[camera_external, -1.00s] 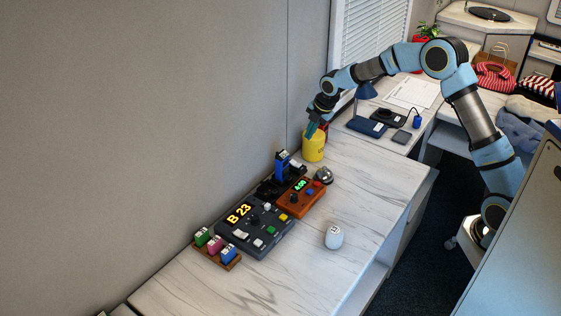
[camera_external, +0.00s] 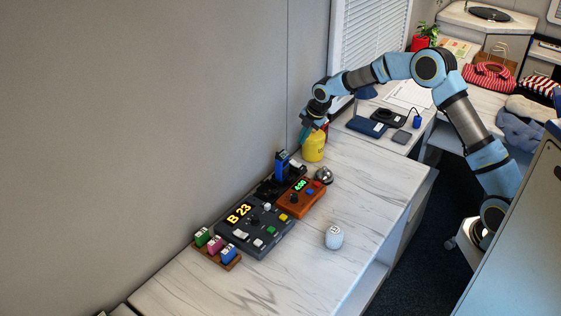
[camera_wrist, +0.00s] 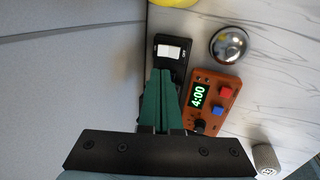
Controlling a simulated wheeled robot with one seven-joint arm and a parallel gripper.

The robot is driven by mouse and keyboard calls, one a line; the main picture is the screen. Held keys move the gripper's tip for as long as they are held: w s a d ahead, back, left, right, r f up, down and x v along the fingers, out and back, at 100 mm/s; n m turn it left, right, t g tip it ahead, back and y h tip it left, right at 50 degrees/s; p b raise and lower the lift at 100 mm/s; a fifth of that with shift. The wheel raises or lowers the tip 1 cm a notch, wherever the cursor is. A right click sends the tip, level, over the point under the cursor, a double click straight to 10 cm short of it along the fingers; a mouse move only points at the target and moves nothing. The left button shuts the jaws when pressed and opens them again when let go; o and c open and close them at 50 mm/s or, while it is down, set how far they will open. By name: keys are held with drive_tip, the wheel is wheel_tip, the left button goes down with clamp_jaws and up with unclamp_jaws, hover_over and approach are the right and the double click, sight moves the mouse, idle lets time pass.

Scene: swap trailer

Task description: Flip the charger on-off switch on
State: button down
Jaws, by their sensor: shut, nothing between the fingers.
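The charger (camera_external: 265,190) is a black base on the white marbled desk, with a blue device (camera_external: 281,168) standing in it. In the wrist view, a white rocker switch (camera_wrist: 168,51) sits on a black panel (camera_wrist: 161,38) with small lettering beside it that seems to read OFF. My gripper (camera_external: 305,134) is above the desk by the wall, near the yellow container. In the wrist view its green fingers (camera_wrist: 160,72) are together and empty. Their tips appear just below the switch, and they hide part of the charger. I cannot tell their height above it.
An orange timer (camera_wrist: 215,98) showing 4:00 and a silver bell (camera_wrist: 228,45) stand close to the charger. A yellow container (camera_external: 314,148) stands behind it. A dark console (camera_external: 262,222) reads B 23.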

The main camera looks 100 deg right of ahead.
sight(292, 161)
drive_tip(key=p+x, duration=0.3)
drive_tip(key=x, duration=0.7)
drive_tip(key=shift+f, duration=0.15)
drive_tip(key=shift+w+d+f+b, duration=0.15)
drive_tip(key=shift+w+f+b, duration=0.1)
drive_tip(key=shift+b, duration=0.2)
drive_tip(key=shift+s, duration=0.2)
drive_tip(key=shift+s+a+r, duration=0.1)
drive_tip(key=shift+s+a, duration=0.4)
drive_tip(key=shift+a, duration=0.1)
drive_tip(key=shift+r+p, duration=0.1)
drive_tip(key=shift+p, duration=0.2)
